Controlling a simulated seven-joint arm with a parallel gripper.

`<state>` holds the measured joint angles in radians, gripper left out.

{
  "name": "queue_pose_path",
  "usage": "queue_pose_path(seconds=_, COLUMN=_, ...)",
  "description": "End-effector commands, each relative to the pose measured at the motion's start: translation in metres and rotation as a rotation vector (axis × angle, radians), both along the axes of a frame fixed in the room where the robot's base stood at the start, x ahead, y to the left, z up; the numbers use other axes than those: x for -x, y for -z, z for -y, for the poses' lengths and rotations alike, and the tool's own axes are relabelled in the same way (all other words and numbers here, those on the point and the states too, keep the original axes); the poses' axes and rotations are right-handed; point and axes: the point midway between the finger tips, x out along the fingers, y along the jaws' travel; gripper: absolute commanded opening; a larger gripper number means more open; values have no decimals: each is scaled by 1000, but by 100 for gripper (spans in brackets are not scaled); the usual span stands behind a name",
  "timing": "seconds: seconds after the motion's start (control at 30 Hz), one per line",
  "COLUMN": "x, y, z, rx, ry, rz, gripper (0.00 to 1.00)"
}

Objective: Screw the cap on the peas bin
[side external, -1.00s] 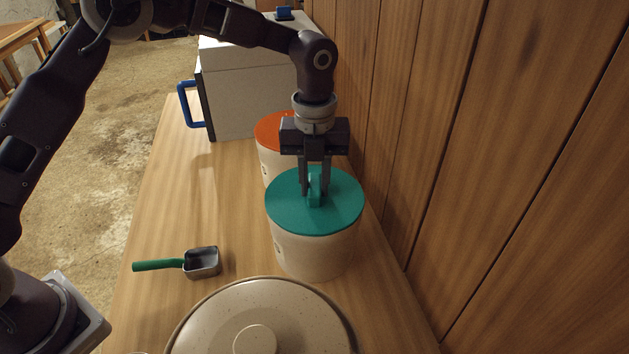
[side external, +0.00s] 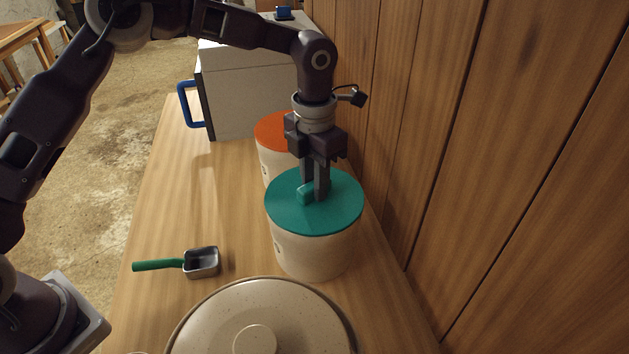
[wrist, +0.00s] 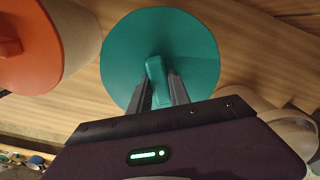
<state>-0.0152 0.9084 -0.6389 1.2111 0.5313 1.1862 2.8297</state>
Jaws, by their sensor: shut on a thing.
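The teal cap (side external: 335,215) sits flat on top of a cream bin (side external: 318,256) in the middle of the counter. I take this as the peas bin, but its label is too small to read. My gripper (side external: 315,192) points straight down and is shut on the cap's raised teal handle (side external: 304,194). In the wrist view, the fingers of my gripper (wrist: 160,98) stand on either side of the handle (wrist: 156,72), and the round cap (wrist: 195,50) lies beneath. The seam between cap and bin looks closed; the threads are hidden.
A bin with an orange lid (side external: 272,131) stands just behind. A white box with a blue handle (side external: 188,103) is farther back. A metal scoop (side external: 202,262) lies at left, a speckled round lid (side external: 215,318) in front. The wood wall (side external: 480,150) is close on the right.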

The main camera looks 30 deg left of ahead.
Motion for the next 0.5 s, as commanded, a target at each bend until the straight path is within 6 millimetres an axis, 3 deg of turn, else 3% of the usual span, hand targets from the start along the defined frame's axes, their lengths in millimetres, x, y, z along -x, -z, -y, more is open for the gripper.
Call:
queue_pose_path(seconds=0.1, x=-1, y=-3, z=1, rx=2, ry=111, rz=7, gripper=0)
queue_pose_path(seconds=0.27, x=-1, y=-3, z=1, rx=2, ry=114, rz=7, gripper=0)
queue_pose_path(seconds=0.3, x=-1, y=-3, z=1, rx=3, ry=113, rz=8, gripper=29)
queue_pose_path(seconds=0.4, x=-1, y=-3, z=1, rx=2, ry=112, rz=6, gripper=48)
queue_pose_path(seconds=0.5, x=-1, y=-2, z=1, rx=2, ry=112, rz=5, gripper=48)
